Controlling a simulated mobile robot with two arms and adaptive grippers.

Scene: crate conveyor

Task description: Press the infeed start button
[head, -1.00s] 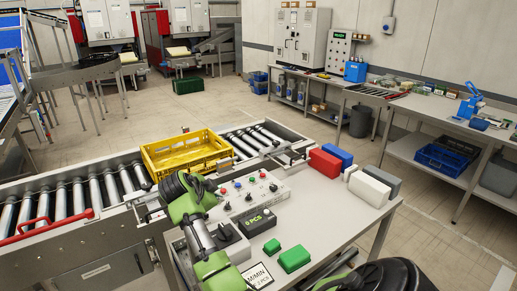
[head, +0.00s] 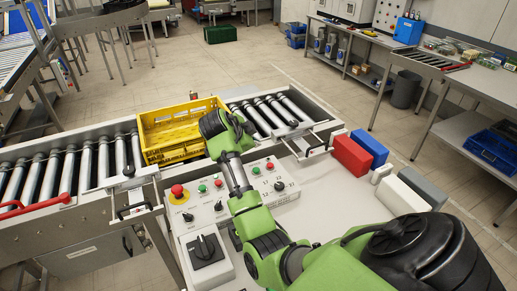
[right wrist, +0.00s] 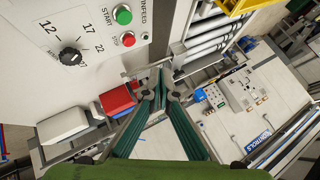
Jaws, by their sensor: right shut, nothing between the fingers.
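The grey control panel (head: 238,192) stands on the table beside the conveyor. The green infeed start button (head: 256,170) sits next to a red button (head: 270,166) on its right half. In the right wrist view the start button (right wrist: 122,14) is at the top, under START and INFEED lettering, with the red button (right wrist: 128,39) below it. My right gripper (head: 214,123) is beyond the panel, beside the yellow crate, with its fingertips hard to make out. In the wrist view its fingers (right wrist: 158,82) are shut and empty, apart from the button. My left gripper is not in view.
A yellow crate (head: 168,134) stands on the roller conveyor behind the panel. A red emergency button (head: 177,191) and a black rotary switch (head: 205,249) are at left. Red (head: 352,157), blue (head: 370,149) and white (head: 408,197) blocks stand at the table's right.

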